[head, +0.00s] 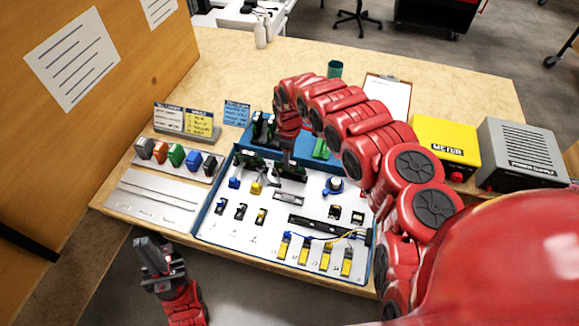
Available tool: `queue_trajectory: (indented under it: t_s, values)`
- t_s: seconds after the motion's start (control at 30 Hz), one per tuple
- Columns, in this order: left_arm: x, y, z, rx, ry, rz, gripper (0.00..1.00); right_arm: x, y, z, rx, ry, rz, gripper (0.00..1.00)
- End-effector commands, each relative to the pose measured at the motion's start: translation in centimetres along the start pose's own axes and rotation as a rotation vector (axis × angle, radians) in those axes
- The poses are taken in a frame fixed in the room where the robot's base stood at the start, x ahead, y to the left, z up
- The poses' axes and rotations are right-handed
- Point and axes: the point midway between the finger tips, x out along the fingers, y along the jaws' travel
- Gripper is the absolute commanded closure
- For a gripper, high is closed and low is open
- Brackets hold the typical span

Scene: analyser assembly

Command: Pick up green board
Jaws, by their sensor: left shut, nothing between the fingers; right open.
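A bright green flat piece (321,148), which looks like the green board, is at the back of the blue-edged tray (214,208), partly hidden by my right arm. My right gripper (285,172) points down over the back of the tray, left of the bright green piece. It is open; whether its fingers touch anything is too small to tell. My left gripper (158,256) is shut and empty, off the table's front edge at the lower left.
The tray holds small black, blue and yellow parts and a blue round knob (333,186). Coloured blocks (176,155) stand left of it. A yellow meter (444,147) and grey power supply (518,152) stand right. A green cup (335,69) and clipboard (388,95) are behind my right arm.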

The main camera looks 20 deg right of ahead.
Motion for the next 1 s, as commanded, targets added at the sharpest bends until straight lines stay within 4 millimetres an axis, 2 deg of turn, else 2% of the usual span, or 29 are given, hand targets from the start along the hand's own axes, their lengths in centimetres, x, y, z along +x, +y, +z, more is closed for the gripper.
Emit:
queue_trajectory:
  t_s: [0.1, 0.3, 0.63, 0.67, 0.97, 1.0]
  values:
    - [1.1, -0.1, -0.2, 0.0, 0.0, 0.0, 1.0, 1.2, -0.2, 0.1, 0.0, 0.0, -0.004, 0.43]
    - [1.1, -0.1, -0.2, 0.0, 0.0, 0.0, 1.0, 3.0, -0.1, 0.0, -0.001, 0.001, -0.003, 0.43]
    - [1.1, -0.1, -0.2, 0.0, 0.0, 0.0, 1.0, 3.3, 0.0, 0.1, -0.001, -0.001, 0.001, 0.43]
    - [1.1, -0.1, -0.2, 0.0, 0.0, 0.0, 1.0, 3.3, 0.0, 0.1, -0.001, -0.001, 0.001, 0.46]
    - [1.1, -0.1, -0.2, 0.0, 0.0, 0.0, 1.0, 3.3, 0.0, 0.1, 0.0, -0.001, 0.0, 1.0]
    - [1.1, -0.1, -0.2, 0.0, 0.0, 0.0, 1.0, 3.3, 0.0, 0.1, 0.0, -0.001, 0.0, 1.0]
